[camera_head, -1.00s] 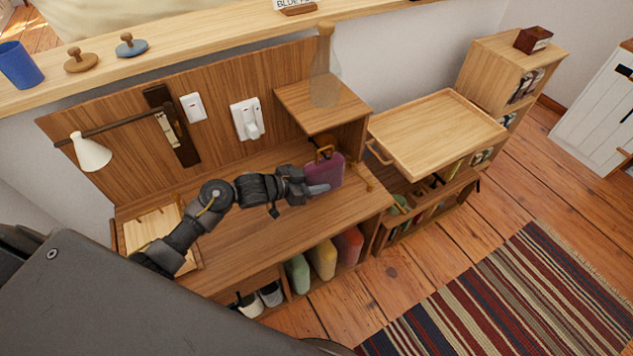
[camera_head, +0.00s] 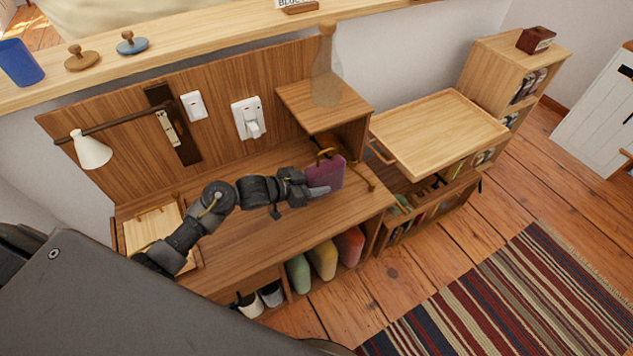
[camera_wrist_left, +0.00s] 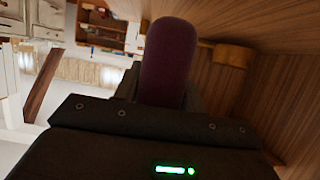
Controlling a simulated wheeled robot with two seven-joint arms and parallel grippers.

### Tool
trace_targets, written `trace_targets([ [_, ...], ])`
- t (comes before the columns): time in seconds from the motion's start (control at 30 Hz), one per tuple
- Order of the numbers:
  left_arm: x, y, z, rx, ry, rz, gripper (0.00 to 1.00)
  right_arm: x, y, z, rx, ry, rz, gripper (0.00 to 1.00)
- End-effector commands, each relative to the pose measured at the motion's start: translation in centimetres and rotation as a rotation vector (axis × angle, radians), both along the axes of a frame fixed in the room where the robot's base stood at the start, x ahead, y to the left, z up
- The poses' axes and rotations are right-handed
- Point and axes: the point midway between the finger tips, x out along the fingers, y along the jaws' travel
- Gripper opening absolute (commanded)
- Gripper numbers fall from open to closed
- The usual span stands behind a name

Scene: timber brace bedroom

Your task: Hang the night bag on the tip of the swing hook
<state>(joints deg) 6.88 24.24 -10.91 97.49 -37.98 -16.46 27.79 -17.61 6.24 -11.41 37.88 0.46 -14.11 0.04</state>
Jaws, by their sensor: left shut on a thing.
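The night bag (camera_head: 328,174) is purple with a yellow-brown loop handle on top. It is upright in front of the open space under the raised shelf, close above the desk; I cannot tell if it touches the desk. My left gripper (camera_head: 318,190) is shut on its side. In the left wrist view the bag (camera_wrist_left: 168,62) stands up dark between the fingers, whose tips are hidden. A thin brass-coloured piece (camera_head: 364,178), apparently the swing hook, is just right of the bag; its tip is hard to make out. My right gripper is not in view.
The raised shelf (camera_head: 300,96) carries a glass bottle (camera_head: 326,75). A wall lamp (camera_head: 92,150) is at the left, and a small wooden tray (camera_head: 152,226) lies on the desk (camera_head: 262,235). A tray table (camera_head: 440,130) stands right. The desk middle is clear below my arm.

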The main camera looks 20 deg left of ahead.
Motion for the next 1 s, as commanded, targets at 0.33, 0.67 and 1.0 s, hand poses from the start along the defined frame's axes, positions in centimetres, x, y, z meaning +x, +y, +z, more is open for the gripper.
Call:
trace_targets([
  [0.33, 0.0, 0.0, -0.4, -0.001, -0.002, 0.000, 0.14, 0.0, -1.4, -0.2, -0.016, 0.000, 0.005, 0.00],
  [0.67, 0.0, 0.0, -0.4, -0.001, -0.002, 0.000, 0.66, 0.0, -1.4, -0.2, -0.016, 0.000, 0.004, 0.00],
  [1.0, 0.0, 0.0, -0.5, 0.000, 0.000, 0.000, 0.66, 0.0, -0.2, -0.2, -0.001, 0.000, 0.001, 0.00],
])
